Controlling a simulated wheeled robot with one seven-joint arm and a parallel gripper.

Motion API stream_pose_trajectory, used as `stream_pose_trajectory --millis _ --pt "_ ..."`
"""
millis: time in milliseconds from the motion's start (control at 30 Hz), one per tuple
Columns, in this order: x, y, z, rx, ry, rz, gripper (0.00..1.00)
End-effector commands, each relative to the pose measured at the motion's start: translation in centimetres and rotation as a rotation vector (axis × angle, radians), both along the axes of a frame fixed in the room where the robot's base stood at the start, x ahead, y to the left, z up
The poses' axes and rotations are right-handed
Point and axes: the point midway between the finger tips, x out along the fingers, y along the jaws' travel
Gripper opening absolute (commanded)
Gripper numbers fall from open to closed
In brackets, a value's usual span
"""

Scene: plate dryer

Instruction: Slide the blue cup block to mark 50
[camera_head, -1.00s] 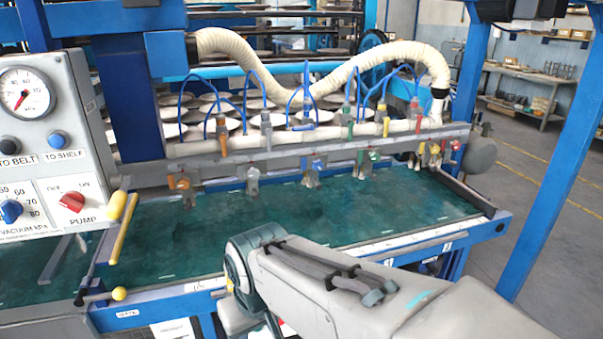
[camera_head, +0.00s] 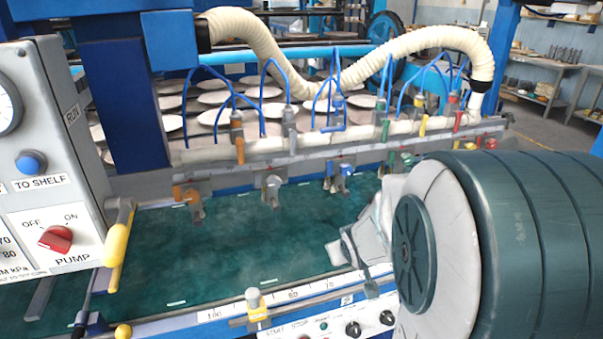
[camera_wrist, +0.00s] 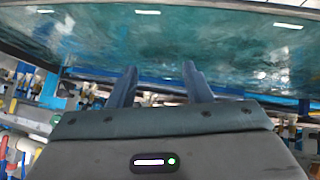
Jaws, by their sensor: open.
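The blue cup block (camera_head: 342,172) hangs on the grey rail (camera_head: 285,168) above the green belt, right of the grey cup block and left of the green one. A scale strip (camera_head: 228,310) with printed numbers runs along the belt's front edge; I read 100 at its left end, and mark 50 is not readable. My gripper (camera_head: 358,270) is in front of and below the blue block, apart from it, partly hidden by my arm. In the wrist view its two fingers (camera_wrist: 160,80) are spread with nothing between them. The blue block cannot be made out there.
An orange block (camera_head: 188,196) and a grey block (camera_head: 272,188) hang to the left; a green block (camera_head: 400,160) is to the right, partly behind my arm. A control box (camera_head: 50,190) stands at left. The belt (camera_head: 240,240) is clear.

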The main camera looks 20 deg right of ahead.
Motion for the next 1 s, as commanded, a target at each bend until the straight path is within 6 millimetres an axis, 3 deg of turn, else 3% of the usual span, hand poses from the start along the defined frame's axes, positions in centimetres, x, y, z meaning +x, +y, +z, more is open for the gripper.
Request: stream_pose_trajectory --millis 100,267,600,833,1000 --pt "2.2 -1.9 -1.5 0.018 -0.116 0.047 0.45" --pt "4.4 -3.7 -2.0 0.073 -0.323 0.111 0.45" --pt "4.7 -6.4 0.8 0.203 -0.751 0.16 0.45" --pt "4.9 -7.0 1.9 0.223 -0.84 0.164 0.45" --pt "7.5 -6.8 2.0 0.225 -0.84 0.164 0.45"
